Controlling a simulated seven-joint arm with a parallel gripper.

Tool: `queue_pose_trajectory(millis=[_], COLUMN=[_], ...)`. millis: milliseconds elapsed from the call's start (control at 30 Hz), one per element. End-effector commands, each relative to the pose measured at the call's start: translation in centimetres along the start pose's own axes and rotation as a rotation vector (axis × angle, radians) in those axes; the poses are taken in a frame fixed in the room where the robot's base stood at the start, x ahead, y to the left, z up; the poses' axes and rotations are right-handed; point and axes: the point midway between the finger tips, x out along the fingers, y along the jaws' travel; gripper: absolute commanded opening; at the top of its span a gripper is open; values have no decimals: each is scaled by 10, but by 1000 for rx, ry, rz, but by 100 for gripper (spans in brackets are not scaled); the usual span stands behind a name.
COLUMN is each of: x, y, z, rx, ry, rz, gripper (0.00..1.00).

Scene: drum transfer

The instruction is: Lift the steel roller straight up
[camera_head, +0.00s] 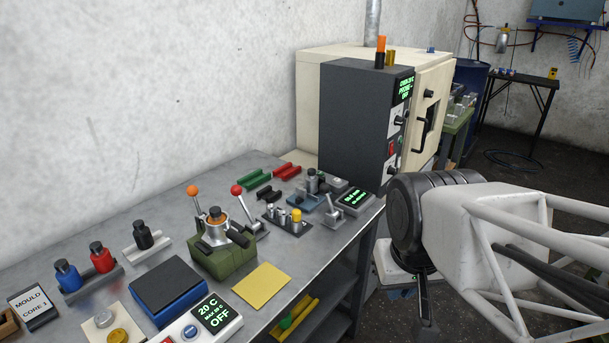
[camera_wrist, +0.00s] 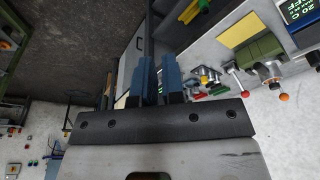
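I cannot tell for certain which piece is the steel roller. Small steel cylinders stand in a dark rack (camera_head: 285,221) on the bench, and a steel piece with a dark top (camera_head: 312,182) stands at the blue fixture (camera_head: 304,203). My gripper (camera_head: 426,312) hangs off the bench's right side, pointing down, apart from all these pieces. In the wrist view two blue-grey fingers (camera_wrist: 159,80) show a narrow gap with nothing between them.
The steel bench (camera_head: 185,232) carries a green clamp fixture (camera_head: 222,256), a yellow sheet (camera_head: 263,287), a blue-black block (camera_head: 168,289) and bottles. A cream oven (camera_head: 319,105) stands behind.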

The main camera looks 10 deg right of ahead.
Motion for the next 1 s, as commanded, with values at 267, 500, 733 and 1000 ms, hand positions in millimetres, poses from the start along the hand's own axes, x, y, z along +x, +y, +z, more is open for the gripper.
queue_pose_trajectory(millis=[267,500,733,1000], x=[0,0,-1,-8], y=[0,0,0,-2], z=[0,0,-4,-39], rx=[0,0,-7,-75], ry=[0,0,-2,-15], rz=[0,0,0,-2], gripper=[52,63,63,63])
